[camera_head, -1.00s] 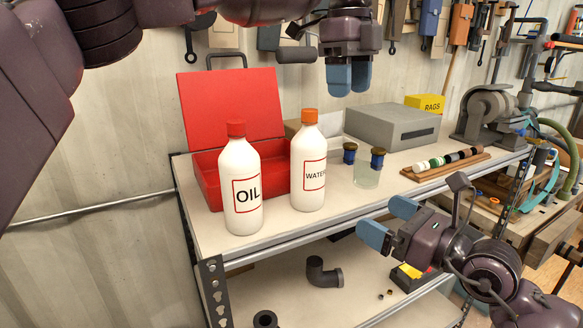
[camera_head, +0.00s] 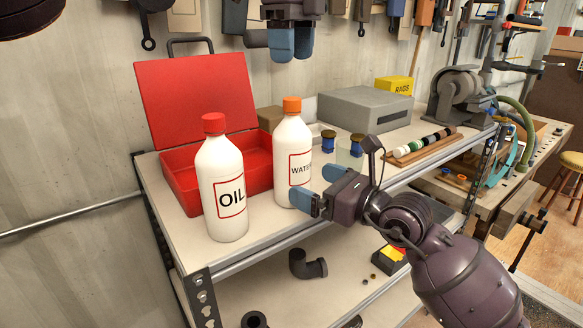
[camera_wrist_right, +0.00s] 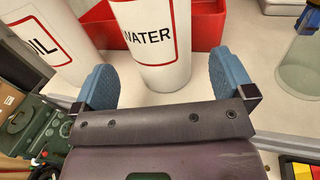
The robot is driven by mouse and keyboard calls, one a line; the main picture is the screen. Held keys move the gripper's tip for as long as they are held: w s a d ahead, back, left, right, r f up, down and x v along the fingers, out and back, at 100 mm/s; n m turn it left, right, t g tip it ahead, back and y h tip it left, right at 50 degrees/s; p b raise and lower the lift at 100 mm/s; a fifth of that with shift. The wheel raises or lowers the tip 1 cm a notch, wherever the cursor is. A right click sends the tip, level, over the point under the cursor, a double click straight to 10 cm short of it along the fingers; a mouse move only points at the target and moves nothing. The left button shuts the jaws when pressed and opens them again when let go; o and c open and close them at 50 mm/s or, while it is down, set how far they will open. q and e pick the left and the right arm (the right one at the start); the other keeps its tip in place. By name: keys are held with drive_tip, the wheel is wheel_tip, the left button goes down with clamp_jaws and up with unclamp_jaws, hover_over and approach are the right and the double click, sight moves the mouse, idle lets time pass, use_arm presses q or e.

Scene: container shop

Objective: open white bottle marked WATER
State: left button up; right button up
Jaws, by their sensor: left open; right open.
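The white bottle marked WATER (camera_head: 293,150) stands upright on the upper shelf with its orange cap (camera_head: 292,104) on. My right gripper (camera_head: 318,189) is open at the bottle's lower right, its fingertips close to the body. In the right wrist view the WATER bottle (camera_wrist_right: 152,60) stands ahead, between the two spread blue fingers (camera_wrist_right: 163,82); its cap is out of that view. My left gripper (camera_head: 291,45) is open, pointing down above the orange cap and apart from it.
A white OIL bottle (camera_head: 222,165) with a red cap stands left of the WATER bottle. An open red toolbox (camera_head: 185,180) is behind both. A glass jar (camera_head: 349,157) and a grey box (camera_head: 365,110) stand to the right. The shelf's front edge (camera_head: 270,250) runs below.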

drive_tip(key=shift+x, duration=2.75)
drive_tip(key=shift+c, duration=0.5)
